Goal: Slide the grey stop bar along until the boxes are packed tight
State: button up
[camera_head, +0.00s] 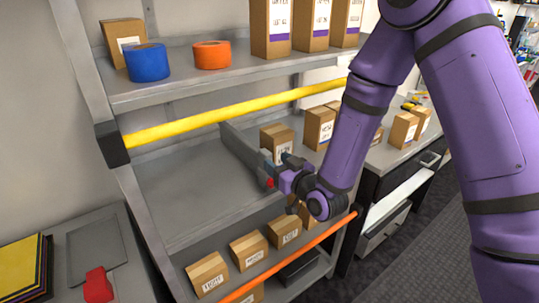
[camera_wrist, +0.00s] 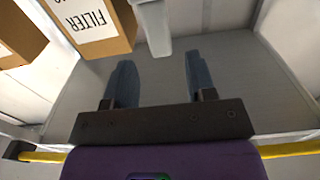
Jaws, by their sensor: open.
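The grey stop bar (camera_head: 243,150) stands on the middle shelf, left of the boxes, with a red piece at its front end. The nearest box (camera_head: 275,138) is close to its right side; a gap separates this box from the box to its right (camera_head: 319,126). My gripper (camera_head: 277,168) is at the bar's front end. In the wrist view my gripper (camera_wrist: 161,73) is open, with its two fingers apart. The stop bar (camera_wrist: 153,27) lies ahead, in line with the space between them. A FILTER box (camera_wrist: 97,25) is beside it; contact is unclear.
A yellow rail (camera_head: 235,112) crosses above the middle shelf's front, and an orange rail (camera_head: 290,258) runs lower down. The shelf left of the bar is bare. Blue tape (camera_head: 147,63) and orange tape (camera_head: 212,54) are on the upper shelf. Boxes (camera_head: 248,250) fill the lower shelf.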

aim_at(270, 157)
jog(key=shift+x, duration=2.6)
jog(key=shift+s, duration=0.1)
grip_shut()
jog(key=w+d, duration=1)
jog(key=d, duration=0.5)
jog(key=shift+w+d, duration=0.35)
grip_release()
jog(key=v, duration=1)
jog(key=shift+s+d, duration=0.2)
jog(key=shift+s, duration=0.15)
